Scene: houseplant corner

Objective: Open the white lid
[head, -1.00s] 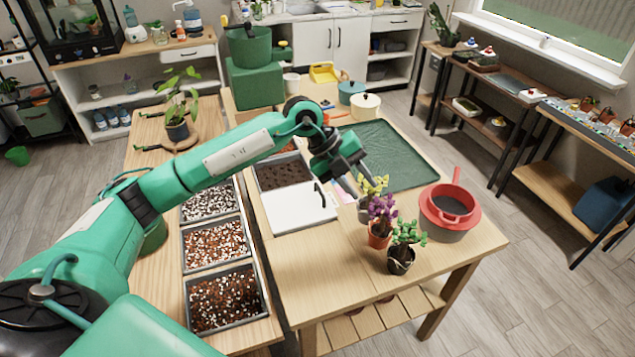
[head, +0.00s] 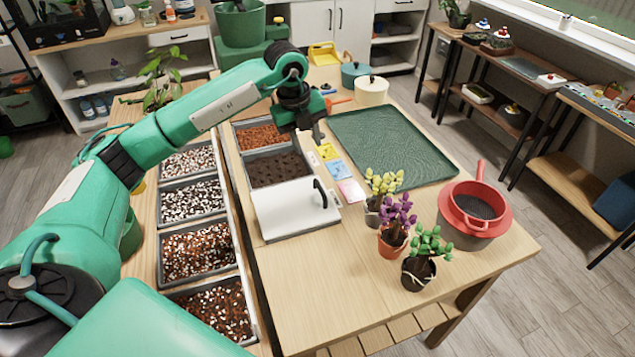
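The white lid (head: 291,209) lies flat and closed over the near section of a grey bin row on the wooden table. Its black handle (head: 320,193) stands up near its right edge. My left gripper (head: 306,134) is above the bin row, behind the lid and apart from it, near the dark soil bin. Its fingers point down; they overlap in this view, so their opening does not show. Nothing is seen held. My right gripper is not in the head view.
Behind the lid are a dark soil bin (head: 277,169) and a reddish bin (head: 259,137). Coloured packets (head: 339,168) lie beside them. Potted plants (head: 393,236), a red pot (head: 474,209) and a green mat (head: 391,146) are to the right. Bare table lies in front.

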